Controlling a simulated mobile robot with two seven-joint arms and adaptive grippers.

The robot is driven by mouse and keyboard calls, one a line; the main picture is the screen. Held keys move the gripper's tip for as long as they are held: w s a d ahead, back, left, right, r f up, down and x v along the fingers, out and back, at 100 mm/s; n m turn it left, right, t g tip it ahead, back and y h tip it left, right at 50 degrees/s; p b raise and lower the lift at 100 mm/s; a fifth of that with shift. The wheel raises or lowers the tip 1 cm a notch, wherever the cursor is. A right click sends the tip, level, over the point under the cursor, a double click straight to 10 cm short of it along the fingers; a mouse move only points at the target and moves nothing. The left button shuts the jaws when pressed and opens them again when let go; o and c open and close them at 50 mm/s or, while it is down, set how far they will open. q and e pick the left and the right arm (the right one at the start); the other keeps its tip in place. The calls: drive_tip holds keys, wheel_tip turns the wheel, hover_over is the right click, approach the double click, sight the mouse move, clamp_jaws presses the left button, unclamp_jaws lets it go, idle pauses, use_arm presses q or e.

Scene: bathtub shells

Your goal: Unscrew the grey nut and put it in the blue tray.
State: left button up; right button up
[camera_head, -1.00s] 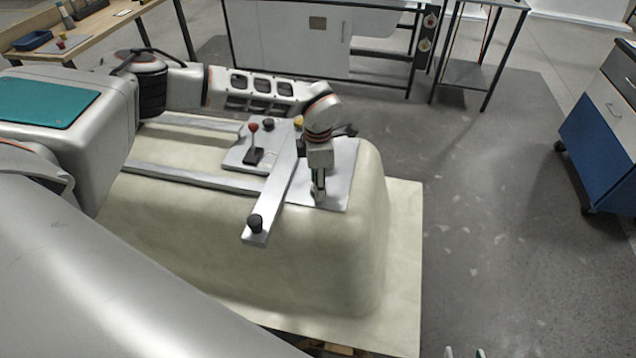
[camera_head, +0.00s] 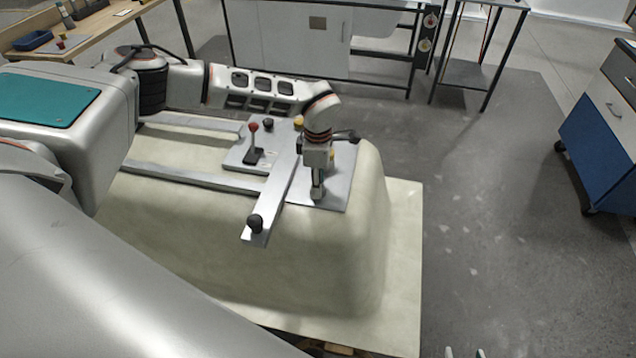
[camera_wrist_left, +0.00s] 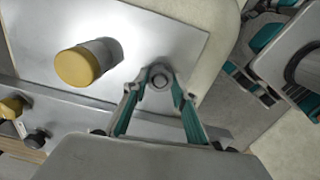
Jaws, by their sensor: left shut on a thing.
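The grey nut (camera_wrist_left: 160,78) is a small round piece on the metal plate, between my left fingertips in the left wrist view. My left gripper (camera_wrist_left: 160,80) points down at the plate and is shut on the nut. In the head view my left gripper (camera_head: 317,194) hides the nut. The blue tray (camera_head: 32,40) sits on the wooden bench at the far upper left. Only the fingertips of my right gripper (camera_head: 465,353) show, apart and empty, at the bottom edge.
A yellow-capped cylinder (camera_wrist_left: 82,66) stands on the plate close to my left fingers. A metal bar with a black knob (camera_head: 255,222) and a red-topped lever (camera_head: 253,140) are nearby on the pale tub shell (camera_head: 330,260).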

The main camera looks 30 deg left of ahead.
use_arm(q)
drive_tip(key=n, duration=1.2)
drive_tip(key=o, duration=1.3)
drive_tip(key=shift+c, duration=0.2)
drive_tip(key=shift+c, duration=0.7)
